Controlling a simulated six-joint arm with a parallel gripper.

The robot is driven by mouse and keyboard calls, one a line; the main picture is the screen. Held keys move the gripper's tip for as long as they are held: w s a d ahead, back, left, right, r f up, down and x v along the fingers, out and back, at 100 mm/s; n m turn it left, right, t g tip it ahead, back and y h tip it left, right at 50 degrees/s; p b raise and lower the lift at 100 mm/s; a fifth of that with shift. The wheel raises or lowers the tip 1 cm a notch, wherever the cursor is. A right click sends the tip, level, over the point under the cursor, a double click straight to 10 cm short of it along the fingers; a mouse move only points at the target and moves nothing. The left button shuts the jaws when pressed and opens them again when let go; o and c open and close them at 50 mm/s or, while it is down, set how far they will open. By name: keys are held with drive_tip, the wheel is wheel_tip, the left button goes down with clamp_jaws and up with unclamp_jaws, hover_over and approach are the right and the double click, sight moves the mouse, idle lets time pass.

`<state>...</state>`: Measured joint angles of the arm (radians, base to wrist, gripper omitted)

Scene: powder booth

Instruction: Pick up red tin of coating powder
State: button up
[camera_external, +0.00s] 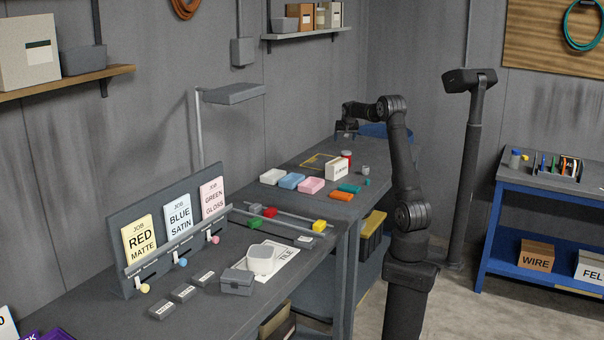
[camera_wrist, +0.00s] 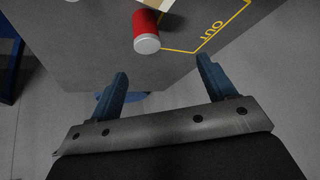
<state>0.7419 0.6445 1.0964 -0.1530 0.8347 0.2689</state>
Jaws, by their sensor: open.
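The red tin (camera_external: 347,158) stands on the far part of the grey bench, beside a white box marked with dark lettering. In the wrist view the red tin (camera_wrist: 147,30) shows as a red cylinder with a pale grey end, beyond my fingertips and slightly left of the middle between them. My gripper (camera_wrist: 162,75) is open and empty, its two blue fingers apart and not touching the tin. In the external view my gripper (camera_external: 347,134) is at the far end of the bench, above and near the tin; its fingers are too small to make out there.
The white box (camera_external: 337,169) stands close to the tin. Pink (camera_external: 311,185), blue and white blocks, a teal block (camera_external: 350,188) and an orange block (camera_external: 341,196) lie nearer the camera.

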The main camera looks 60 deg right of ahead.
sight(347, 152)
drive_tip(key=d+f, duration=0.2)
drive_tip(key=f, duration=0.1)
drive_tip(key=d+f, duration=0.3)
drive_tip(key=w+d+f, duration=0.1)
drive_tip(key=d+f, duration=0.2)
drive_tip(key=shift+f, duration=0.2)
drive_tip(key=shift+w+x, duration=0.15)
drive_tip(key=shift+x, duration=1.35)
drive_tip(key=shift+w+x, duration=0.15)
drive_tip(key=shift+x, duration=1.4)
drive_tip(key=shift+r, duration=0.1)
drive_tip(key=c, duration=1.2)
drive_tip(key=shift+r, duration=0.15)
